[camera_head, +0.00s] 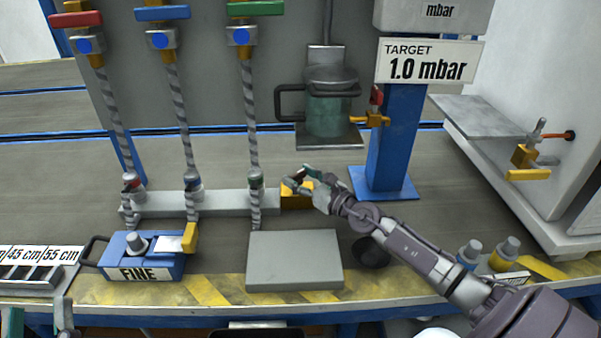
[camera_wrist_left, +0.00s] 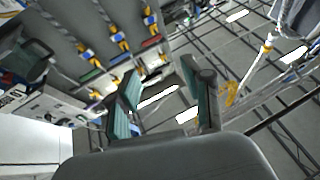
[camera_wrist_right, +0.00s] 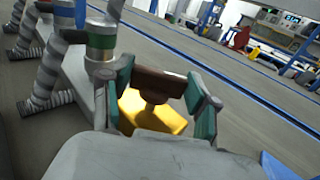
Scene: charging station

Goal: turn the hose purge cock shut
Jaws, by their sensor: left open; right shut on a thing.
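The purge cock has a yellow body (camera_head: 297,197) at the right end of the grey manifold bar. Its brown bar handle (camera_wrist_right: 158,83) lies across between my right fingers, above the yellow body (camera_wrist_right: 150,112) in the right wrist view. My right gripper (camera_head: 304,174) is shut on this handle, with a finger at each end. In the head view the gripper hides most of the handle. My left gripper (camera_wrist_left: 162,72) is open and empty, away from the cock. Only small parts of it show at the lower left edge of the head view.
Three striped hoses run from the red, blue and green valves (camera_head: 255,9) down to the manifold bar (camera_head: 225,202). A blue post (camera_head: 394,140) rises right of the cock.

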